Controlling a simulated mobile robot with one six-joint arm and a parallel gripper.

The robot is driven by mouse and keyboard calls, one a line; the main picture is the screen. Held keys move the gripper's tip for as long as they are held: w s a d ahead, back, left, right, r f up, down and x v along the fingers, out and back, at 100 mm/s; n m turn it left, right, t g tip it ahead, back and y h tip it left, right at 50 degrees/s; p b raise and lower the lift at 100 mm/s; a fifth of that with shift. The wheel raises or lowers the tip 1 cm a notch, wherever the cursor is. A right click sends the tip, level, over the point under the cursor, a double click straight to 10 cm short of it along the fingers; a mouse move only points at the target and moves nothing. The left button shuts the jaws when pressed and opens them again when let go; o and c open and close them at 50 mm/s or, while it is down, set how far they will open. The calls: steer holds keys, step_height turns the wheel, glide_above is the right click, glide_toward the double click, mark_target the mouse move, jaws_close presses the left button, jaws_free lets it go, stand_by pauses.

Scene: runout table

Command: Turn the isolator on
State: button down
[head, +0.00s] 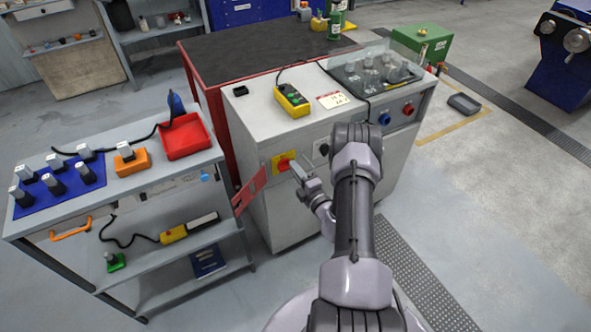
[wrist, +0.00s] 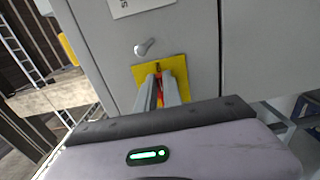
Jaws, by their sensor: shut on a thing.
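The isolator is a red rotary handle (head: 284,163) on a yellow plate, on the front of the grey cabinet (head: 262,208). In the wrist view the yellow plate (wrist: 143,76) shows behind my fingers, with a little of the red handle (wrist: 159,88) between them. My gripper (head: 296,167) is at the handle, its fingers pointing at the plate. In the wrist view my gripper (wrist: 160,82) is shut on the red handle. The fingers hide most of the handle, so its exact angle is hard to tell.
A red panel (head: 249,190) juts out left of the isolator. A grey trolley (head: 130,190) with a red tray (head: 185,136) stands at the left. A yellow pendant (head: 292,101) lies on the cabinet top. A silver key-like knob (wrist: 144,47) is above the plate.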

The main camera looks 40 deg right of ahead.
steer(key=c, duration=1.5)
jaws_free()
steer(key=p+v, duration=0.4)
steer(key=v, duration=1.3)
steer(key=shift+s+a+p, duration=0.15)
steer(key=shift+s+p, duration=0.05)
steer(key=shift+p, duration=0.2)
